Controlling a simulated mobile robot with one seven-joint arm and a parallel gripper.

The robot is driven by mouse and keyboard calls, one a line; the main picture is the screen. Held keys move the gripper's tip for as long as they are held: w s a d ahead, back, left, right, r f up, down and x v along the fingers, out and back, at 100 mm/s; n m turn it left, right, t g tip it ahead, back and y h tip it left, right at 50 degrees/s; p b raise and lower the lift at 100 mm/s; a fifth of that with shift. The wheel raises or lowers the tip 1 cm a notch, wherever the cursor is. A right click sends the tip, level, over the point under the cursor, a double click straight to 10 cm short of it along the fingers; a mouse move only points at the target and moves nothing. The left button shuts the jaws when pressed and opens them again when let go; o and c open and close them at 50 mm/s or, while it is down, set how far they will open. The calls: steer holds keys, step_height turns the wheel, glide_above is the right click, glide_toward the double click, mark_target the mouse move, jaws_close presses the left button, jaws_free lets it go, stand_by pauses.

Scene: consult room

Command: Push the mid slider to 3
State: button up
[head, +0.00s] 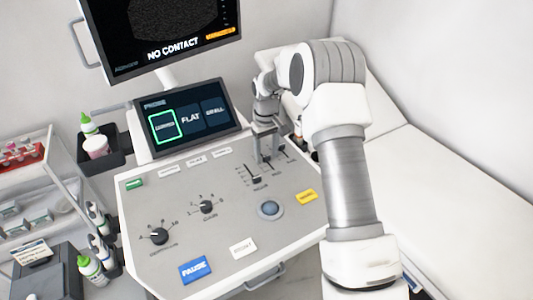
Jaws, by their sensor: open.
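The console panel (215,235) carries a group of three slanting sliders near its upper right part. The nearest slider (256,180) shows its dark knob and tick marks clearly. The mid slider (272,167) lies just behind it, and its knob is largely hidden by my gripper, so I cannot read its setting. The far slider (283,151) is partly visible right of my gripper. My gripper (265,156) points down over the mid slider, fingers low near the panel. It is open; whether a finger touches the knob I cannot tell.
A trackball (270,209), a yellow button (307,196), two rotary knobs and a blue button (195,270) share the panel. A touch screen (190,118) and monitor (165,30) rise behind. A white couch (440,190) stands right; bottles (92,268) hang left.

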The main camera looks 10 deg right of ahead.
steer(key=shift+f, duration=0.15)
jaws_close()
stand_by(1.4)
